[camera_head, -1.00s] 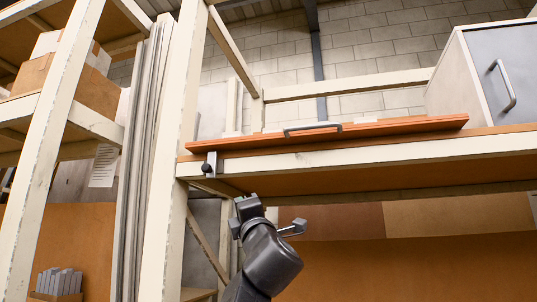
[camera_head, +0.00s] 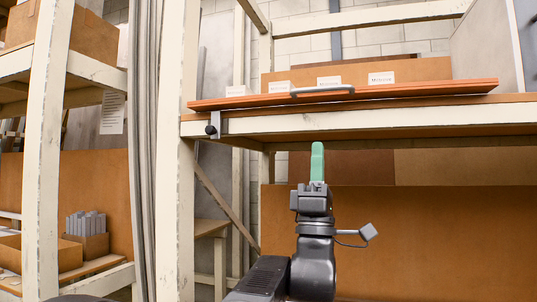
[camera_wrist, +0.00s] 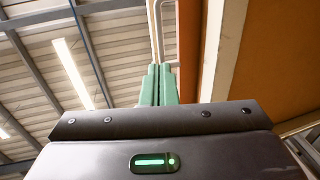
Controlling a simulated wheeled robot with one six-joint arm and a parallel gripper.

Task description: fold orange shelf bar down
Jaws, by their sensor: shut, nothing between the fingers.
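The orange shelf bar (camera_head: 420,91) is a long plank along the front of the shelf, just above the pale front beam. A grey bow handle (camera_head: 322,91) sits on the middle of it. A small clamp with a black knob (camera_head: 212,129) is at its left end. My gripper (camera_head: 317,146) points up with its green fingers shut and empty, below the handle in the picture and overlapping the beam's lower edge. In the wrist view the shut fingers (camera_wrist: 159,70) point toward the handle (camera_wrist: 172,60) and the orange bar (camera_wrist: 187,50); contact cannot be told.
A cardboard box (camera_head: 435,69) with white labels stands behind the bar. A grey cabinet (camera_head: 490,45) stands at the right. A pale upright post (camera_head: 176,200) and another rack are at the left. The space below the shelf front is open.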

